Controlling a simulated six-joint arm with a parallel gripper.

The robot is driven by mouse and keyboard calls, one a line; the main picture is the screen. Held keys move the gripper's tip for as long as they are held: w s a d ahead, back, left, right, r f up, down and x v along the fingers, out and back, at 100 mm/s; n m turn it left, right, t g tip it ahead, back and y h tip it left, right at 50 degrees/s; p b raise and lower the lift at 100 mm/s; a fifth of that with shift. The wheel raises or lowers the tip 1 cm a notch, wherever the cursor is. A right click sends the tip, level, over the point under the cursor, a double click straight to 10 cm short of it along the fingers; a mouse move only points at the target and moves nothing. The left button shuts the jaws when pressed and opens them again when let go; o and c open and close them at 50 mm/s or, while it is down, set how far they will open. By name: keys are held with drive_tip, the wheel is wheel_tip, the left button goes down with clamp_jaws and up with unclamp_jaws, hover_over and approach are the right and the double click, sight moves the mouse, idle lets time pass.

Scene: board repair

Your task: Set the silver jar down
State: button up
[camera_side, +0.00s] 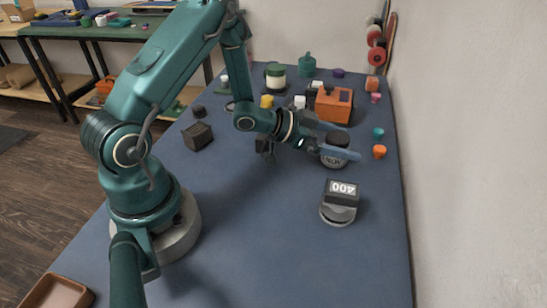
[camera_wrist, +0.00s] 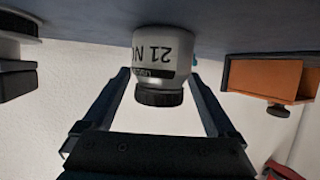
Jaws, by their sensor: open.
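The silver jar (camera_side: 333,162) stands upright on the blue table, with a black lid and a dark-lettered label. In the wrist view, which is upside down, the silver jar (camera_wrist: 152,44) sits between the two fingers with its base against the table. My gripper (camera_side: 347,143) is low over the table around the jar; its near finger crosses the front of the jar. In the wrist view my gripper (camera_wrist: 160,78) is open, with a visible gap between each finger and the jar.
A scale (camera_side: 338,213) reading 400 stands in front of the jar. An orange box (camera_side: 334,106) stands behind it. Small orange (camera_side: 379,152) and teal (camera_side: 378,132) pieces lie to the right. A dark block (camera_side: 198,136) lies left. The table's front middle is clear.

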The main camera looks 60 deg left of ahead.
drive_tip(key=v, duration=0.9)
drive_tip(key=shift+s+a+r, duration=0.1)
drive_tip(key=shift+s+a, duration=0.05)
drive_tip(key=shift+s, duration=0.1)
drive_tip(key=shift+w+a+r+g+y, duration=0.1)
drive_tip(key=shift+w+a+g+y, duration=0.2)
drive_tip(key=shift+a+y, duration=0.35)
wheel_tip(320, 180, up, 6)
drive_tip(key=s+a+n+g+y, duration=0.2)
drive_tip(key=a+g+y, duration=0.1)
drive_tip(key=y, duration=0.4)
drive_tip(key=s+d+r+n+g+h, duration=0.2)
drive_tip(key=s+d+r+g+h, duration=0.1)
drive_tip(key=s+d, duration=0.7)
drive_tip(key=s, duration=0.3)
drive_tip(key=shift+s+r, duration=0.25)
drive_tip(key=shift+s, duration=0.15)
